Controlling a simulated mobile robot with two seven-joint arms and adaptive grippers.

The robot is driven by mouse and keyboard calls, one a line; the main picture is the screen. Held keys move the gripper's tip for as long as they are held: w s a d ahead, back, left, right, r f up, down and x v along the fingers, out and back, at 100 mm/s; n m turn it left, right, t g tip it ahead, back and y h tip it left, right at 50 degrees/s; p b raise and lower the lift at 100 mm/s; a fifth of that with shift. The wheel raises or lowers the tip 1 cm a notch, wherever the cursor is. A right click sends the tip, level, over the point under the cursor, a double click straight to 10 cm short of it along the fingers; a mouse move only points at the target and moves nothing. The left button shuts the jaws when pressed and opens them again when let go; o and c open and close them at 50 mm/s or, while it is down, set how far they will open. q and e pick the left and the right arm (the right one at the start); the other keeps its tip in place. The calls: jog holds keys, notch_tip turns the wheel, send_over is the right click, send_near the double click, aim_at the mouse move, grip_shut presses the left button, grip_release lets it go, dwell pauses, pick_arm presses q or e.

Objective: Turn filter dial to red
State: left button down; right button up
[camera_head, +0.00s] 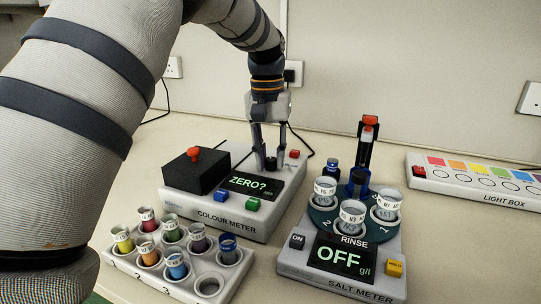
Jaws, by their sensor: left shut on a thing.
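The colour meter (215,217) is a grey box at the centre, with a lit display (250,184) reading "ZERO?". My left gripper (264,162) points down over its back right part, fingers around a small dark knob (270,164), which appears to be the filter dial. The gripper is shut on this knob. The fingers partly cover the knob, and its colour markings and pointer are too small or hidden to read. My right gripper is not in view.
The colour meter has a black block with a red knob (194,153), a blue button (222,195), a green button (253,204) and a red button (294,154). A vial rack (208,285) stands in front. The salt meter (345,270) and light box (470,184) are right.

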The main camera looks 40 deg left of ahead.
aim_at(268, 159)
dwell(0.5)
pick_arm(q)
jog(key=c, duration=1.4)
grip_release()
jog(key=shift+o, duration=0.2)
notch_tip(268, 159, up, 12)
jog(key=shift+s+a, duration=0.15)
jog(key=shift+a, duration=0.05)
